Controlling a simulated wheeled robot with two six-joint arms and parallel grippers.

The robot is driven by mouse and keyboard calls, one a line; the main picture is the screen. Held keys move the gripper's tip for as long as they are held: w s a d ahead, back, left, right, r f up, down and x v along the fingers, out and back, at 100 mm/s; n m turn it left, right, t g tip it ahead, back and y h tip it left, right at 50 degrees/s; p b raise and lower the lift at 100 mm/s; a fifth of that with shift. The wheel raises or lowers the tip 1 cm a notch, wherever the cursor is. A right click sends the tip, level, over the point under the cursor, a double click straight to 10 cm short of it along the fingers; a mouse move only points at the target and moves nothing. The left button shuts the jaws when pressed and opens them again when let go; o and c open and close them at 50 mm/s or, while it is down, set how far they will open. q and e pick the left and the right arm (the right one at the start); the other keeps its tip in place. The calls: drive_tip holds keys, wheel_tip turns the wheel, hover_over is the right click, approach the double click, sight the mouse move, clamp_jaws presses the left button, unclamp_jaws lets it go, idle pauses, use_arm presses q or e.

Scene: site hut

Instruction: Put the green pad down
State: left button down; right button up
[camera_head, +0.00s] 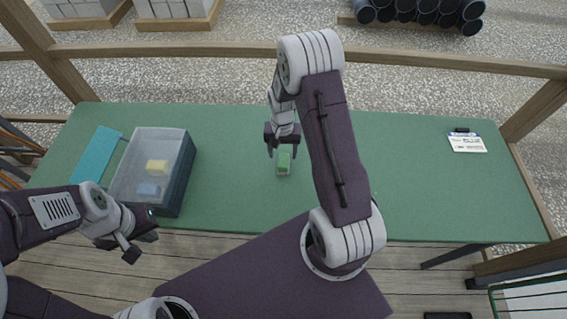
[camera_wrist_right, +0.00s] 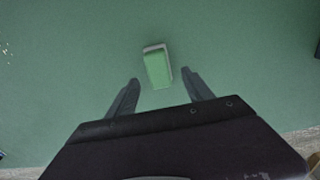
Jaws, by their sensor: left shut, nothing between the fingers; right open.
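The green pad (camera_head: 284,162) is a small block with a green face and a pale edge. It lies on the green table (camera_head: 430,200) near the middle. In the right wrist view the pad (camera_wrist_right: 157,68) sits just beyond the fingertips, between their lines. My right gripper (camera_head: 282,152) is open above the pad, and its fingers also show apart and empty in the right wrist view (camera_wrist_right: 162,80). My left gripper (camera_head: 141,249) is shut and empty, in front of the table's near edge at the left.
A white card (camera_head: 467,143) lies at the far right. The table between pad and card is largely clear.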

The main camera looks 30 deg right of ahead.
sight(283, 160)
drive_tip(key=f, duration=0.3)
drive_tip(key=f+p, duration=0.1)
drive_tip(key=shift+s+f, duration=0.15)
drive_tip(key=shift+s, duration=0.1)
drive_tip(key=shift+f, duration=0.5)
clamp_jaws()
drive_tip(key=shift+w+r, duration=0.1)
drive_tip(key=shift+r, duration=0.5)
wheel_tip(283, 160, up, 3)
drive_tip(key=shift+f+b, duration=0.1)
drive_tip(key=shift+b, duration=0.3)
drive_tip(key=s+d+r, duration=0.5)
drive_tip(key=s+r, duration=0.2)
drive_tip(key=s, duration=0.3)
drive_tip(key=shift+s+b, duration=0.4)
